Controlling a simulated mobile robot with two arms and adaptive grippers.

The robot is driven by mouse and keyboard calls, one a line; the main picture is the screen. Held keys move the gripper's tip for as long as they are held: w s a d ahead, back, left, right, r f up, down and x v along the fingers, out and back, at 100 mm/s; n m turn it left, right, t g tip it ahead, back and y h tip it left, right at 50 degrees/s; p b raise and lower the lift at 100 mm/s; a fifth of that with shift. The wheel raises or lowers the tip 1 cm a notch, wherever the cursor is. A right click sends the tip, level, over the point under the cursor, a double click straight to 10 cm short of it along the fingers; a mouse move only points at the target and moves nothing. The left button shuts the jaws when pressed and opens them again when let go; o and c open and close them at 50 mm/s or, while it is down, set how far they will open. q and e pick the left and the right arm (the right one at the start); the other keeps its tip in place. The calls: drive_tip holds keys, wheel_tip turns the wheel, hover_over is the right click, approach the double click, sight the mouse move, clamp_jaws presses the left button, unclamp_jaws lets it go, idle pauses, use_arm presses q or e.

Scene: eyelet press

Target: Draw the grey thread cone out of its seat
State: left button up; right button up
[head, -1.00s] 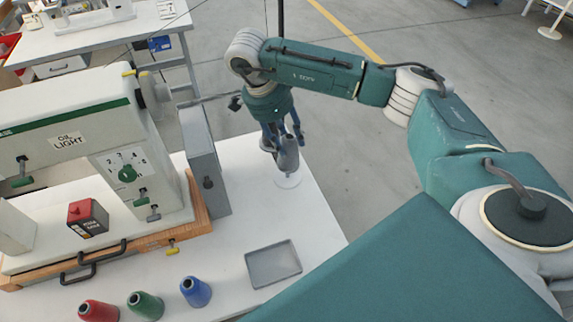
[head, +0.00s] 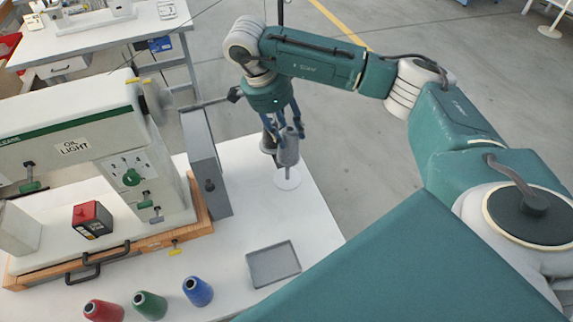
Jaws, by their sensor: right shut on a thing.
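The grey thread cone (head: 288,150) is upright near the far right part of the white table. My right gripper (head: 287,133) reaches down from above, with its fingers shut around the cone's upper part. Below the cone is a round white seat (head: 287,179) on the table. A short thin stretch of the seat's pin shows between the cone's lower end and the disc, so the cone stands raised above the disc. Whether the pin is still inside the cone is hidden. My left gripper is not in view.
Another dark grey thing (head: 267,145) stands just behind the cone, partly covered. The press (head: 105,150) and a grey box (head: 207,180) are to the left. A grey tray (head: 273,265) and red, green and blue cones (head: 198,291) stand in front. The right table edge is close.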

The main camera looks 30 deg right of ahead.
wheel_tip(320, 180, up, 3)
drive_tip(key=shift+p, duration=0.75)
drive_tip(key=shift+a, duration=0.1)
